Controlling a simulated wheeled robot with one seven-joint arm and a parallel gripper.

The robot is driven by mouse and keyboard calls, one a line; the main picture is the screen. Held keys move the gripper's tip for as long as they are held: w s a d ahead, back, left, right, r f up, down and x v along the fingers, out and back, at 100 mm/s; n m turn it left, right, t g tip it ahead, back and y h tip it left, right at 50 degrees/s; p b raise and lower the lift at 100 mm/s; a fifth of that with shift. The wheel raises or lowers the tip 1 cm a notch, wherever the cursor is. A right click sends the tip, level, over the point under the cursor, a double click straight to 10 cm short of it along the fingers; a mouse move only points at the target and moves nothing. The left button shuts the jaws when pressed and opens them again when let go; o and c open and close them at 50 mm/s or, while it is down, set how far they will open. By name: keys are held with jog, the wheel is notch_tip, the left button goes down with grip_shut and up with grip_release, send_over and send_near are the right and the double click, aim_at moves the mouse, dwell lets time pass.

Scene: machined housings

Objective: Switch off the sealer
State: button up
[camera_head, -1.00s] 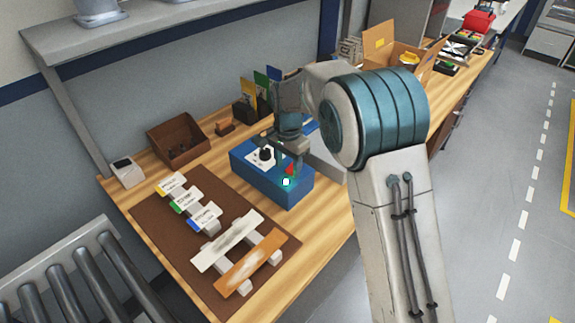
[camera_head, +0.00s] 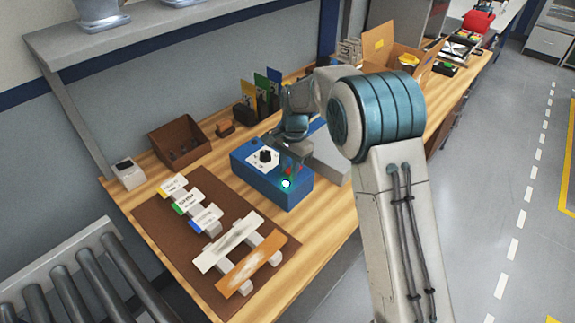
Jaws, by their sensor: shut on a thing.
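The sealer appears to be the blue box (camera_head: 262,184) on the wooden bench. Its top carries a white plate with a black knob (camera_head: 265,156) and, nearer its right end, a small red switch (camera_head: 288,171). A small pale light (camera_head: 286,183) shows on its front edge, just below the red switch. My gripper (camera_head: 290,163) points down over the right end of the box, its jaws shut at the red part. The fingers partly hide the switch, so its exact position is hard to tell.
A brown mat (camera_head: 160,222) with labelled tags and two bars lies in front left. A brown bin (camera_head: 180,140) and a small white device (camera_head: 128,172) stand behind it. A grey box (camera_head: 330,155) sits right of the sealer. Upright coloured folders (camera_head: 262,90) stand behind.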

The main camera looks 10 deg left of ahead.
jog(key=shift+w+d+r+g+y+p, duration=0.25)
jog(key=shift+r+g+y+p, duration=0.1)
jog(key=shift+g+p, duration=0.15)
jog(key=shift+o, duration=0.2)
jog(key=shift+w+f+g+y+p, duration=0.1)
jog(key=shift+w+g+y+p, duration=0.1)
jog(key=shift+g+y+p, duration=0.6)
jog(key=shift+h, duration=0.25)
jog(key=shift+c, duration=0.2)
jog(key=o, duration=1)
jog(key=b+v, duration=0.1)
jog(key=v, duration=1.2)
jog(key=shift+w+r+b, duration=0.3)
jog(key=shift+b, duration=0.1)
